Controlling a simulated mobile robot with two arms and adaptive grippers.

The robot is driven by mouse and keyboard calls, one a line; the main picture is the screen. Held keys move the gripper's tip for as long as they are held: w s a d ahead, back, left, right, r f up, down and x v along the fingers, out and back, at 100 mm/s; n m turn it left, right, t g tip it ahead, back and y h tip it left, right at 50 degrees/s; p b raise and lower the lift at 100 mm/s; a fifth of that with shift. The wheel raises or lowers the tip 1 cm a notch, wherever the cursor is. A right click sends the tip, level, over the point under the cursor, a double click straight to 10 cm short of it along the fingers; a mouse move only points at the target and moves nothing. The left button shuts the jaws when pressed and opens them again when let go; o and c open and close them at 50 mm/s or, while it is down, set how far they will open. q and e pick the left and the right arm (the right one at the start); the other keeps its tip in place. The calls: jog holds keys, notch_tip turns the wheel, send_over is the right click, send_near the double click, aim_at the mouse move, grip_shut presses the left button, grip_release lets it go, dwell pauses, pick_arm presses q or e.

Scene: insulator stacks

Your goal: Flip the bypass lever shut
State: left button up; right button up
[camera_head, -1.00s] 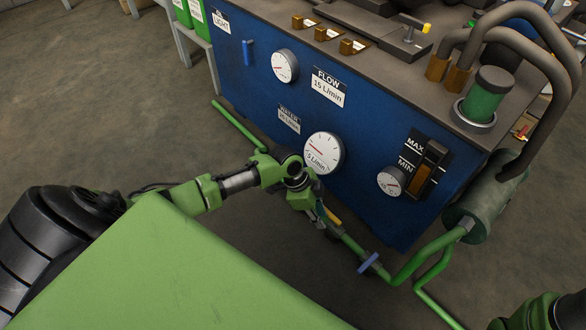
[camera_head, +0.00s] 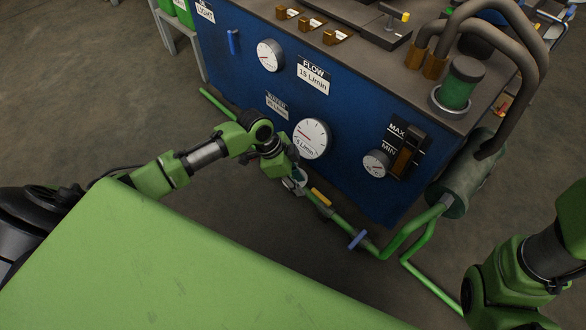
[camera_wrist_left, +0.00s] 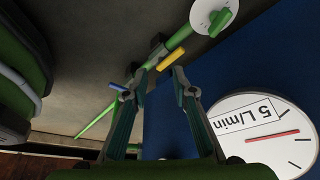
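No label naming the bypass lever is readable. A yellow lever (camera_head: 321,197) lies about in line with the green pipe (camera_head: 390,244) in front of the blue cabinet. A blue lever (camera_head: 357,240) sits crosswise on the same pipe, farther right. My left gripper (camera_head: 300,180) is by the pipe, just left of the yellow lever. In the left wrist view, my gripper (camera_wrist_left: 157,80) is open and empty. The yellow lever (camera_wrist_left: 172,54) shows beyond the gap between its fingertips, and the blue lever (camera_wrist_left: 117,87) shows behind the left finger. Only my right arm shows; its gripper is out of frame.
The cabinet front (camera_head: 245,75) carries a large gauge (camera_head: 311,138) close to my left gripper, smaller gauges and a MAX/MIN slider (camera_head: 405,152). A white disc with a green handle (camera_wrist_left: 215,14) shows in the wrist view. A green tank (camera_head: 463,180) stands at right.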

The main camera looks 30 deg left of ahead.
pick_arm(q)
jog(key=shift+p+v, duration=0.6)
jog(key=shift+v, duration=1.1)
